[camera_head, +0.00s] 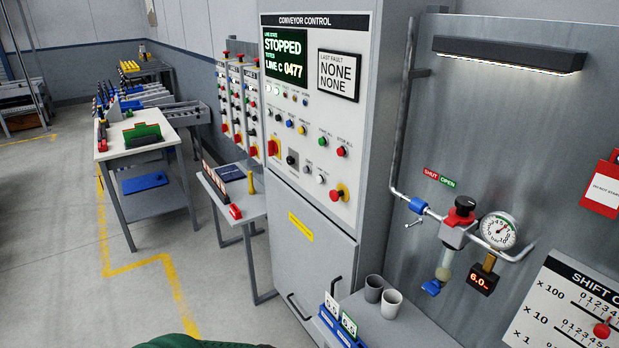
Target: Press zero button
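The tall grey conveyor control cabinet (318,230) stands in the middle of the view. Its display (285,56) reads "STOPPED" and "LINE C 0477". A black selector (292,159) and a red mushroom button on yellow (339,194) sit lower. Neither of my grippers is in view.
A shelf with two cups (392,301) juts out at the cabinet's lower right. A valve and pressure gauge (499,231) are on the right wall panel. A small side table (250,208) and a workbench (142,149) stand at left. The left floor is open.

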